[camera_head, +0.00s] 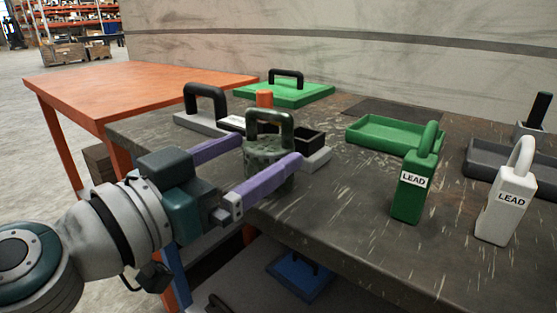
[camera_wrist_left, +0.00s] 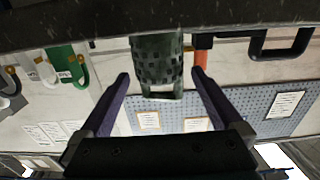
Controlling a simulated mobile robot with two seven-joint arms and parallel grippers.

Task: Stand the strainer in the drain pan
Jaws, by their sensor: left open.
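The strainer appears to be the mottled dark green cylinder with an arched handle (camera_head: 268,166), standing upright near the table's left part. In the left wrist view, which is upside down, its wall (camera_wrist_left: 157,60) shows a checkered pattern of holes. My left gripper (camera_head: 268,149) is open, with one purple finger on each side of the strainer; whether they touch it cannot be told. A shallow green tray (camera_head: 400,146) and a dark grey tray (camera_head: 482,173) lie to the right; which is the drain pan is not clear. My right gripper is not in view.
A green LEAD block (camera_head: 409,195) and a white LEAD block (camera_head: 500,215) stand at the right front. A grey block with black handle (camera_head: 204,108), an orange cylinder (camera_head: 264,99) and a small black box (camera_head: 309,138) crowd the strainer. The table's front middle is clear.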

